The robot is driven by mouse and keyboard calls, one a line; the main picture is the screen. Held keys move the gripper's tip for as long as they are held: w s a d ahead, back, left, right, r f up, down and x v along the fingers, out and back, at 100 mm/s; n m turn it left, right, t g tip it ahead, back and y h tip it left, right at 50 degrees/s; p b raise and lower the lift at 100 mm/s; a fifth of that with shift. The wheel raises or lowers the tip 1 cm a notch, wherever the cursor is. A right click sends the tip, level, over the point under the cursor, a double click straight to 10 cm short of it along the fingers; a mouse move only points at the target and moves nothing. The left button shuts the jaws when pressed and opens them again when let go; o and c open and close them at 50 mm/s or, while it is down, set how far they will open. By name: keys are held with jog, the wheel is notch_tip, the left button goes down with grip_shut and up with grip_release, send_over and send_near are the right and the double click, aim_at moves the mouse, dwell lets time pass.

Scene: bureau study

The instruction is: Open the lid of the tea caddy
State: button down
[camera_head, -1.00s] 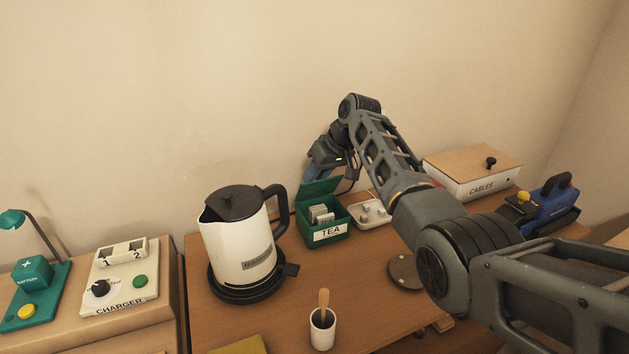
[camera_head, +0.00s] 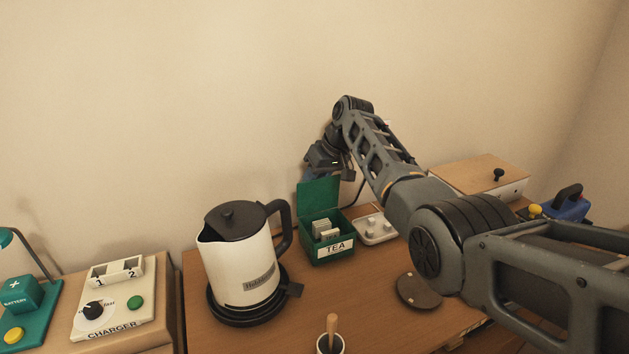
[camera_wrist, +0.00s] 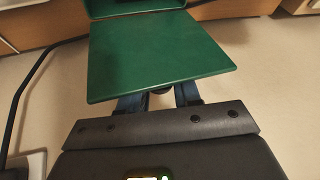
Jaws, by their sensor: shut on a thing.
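The green tea caddy (camera_head: 328,246) with a white TEA label stands on the wooden desk, right of the kettle. Pale tea packets (camera_head: 325,230) show inside it. Its green lid (camera_head: 318,200) is raised at the back, standing roughly upright. In the wrist view the lid (camera_wrist: 155,55) fills the upper middle, with a bit of the caddy body (camera_wrist: 105,8) beyond it. My gripper (camera_wrist: 160,98) is shut at the lid's near edge, its blue fingers partly under the lid. What exactly lies between the fingertips is hidden. In the head view my gripper (camera_head: 314,174) is behind the lid's top.
A white kettle (camera_head: 240,262) on a black base stands left of the caddy. A white tray (camera_head: 375,229) sits just right of it. A cup with a stick (camera_head: 331,340) and a round coaster (camera_head: 419,291) are nearer. A cables box (camera_head: 480,175) is at the back right.

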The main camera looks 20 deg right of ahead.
aim_at(327, 187)
jog(key=shift+w+r, duration=0.1)
jog(key=c, duration=0.8)
grip_release()
jog(key=v, duration=0.7)
jog(key=shift+d+r, duration=0.1)
jog(key=shift+r, duration=0.15)
jog(key=shift+s+d, duration=0.1)
jog(key=shift+s, duration=0.1)
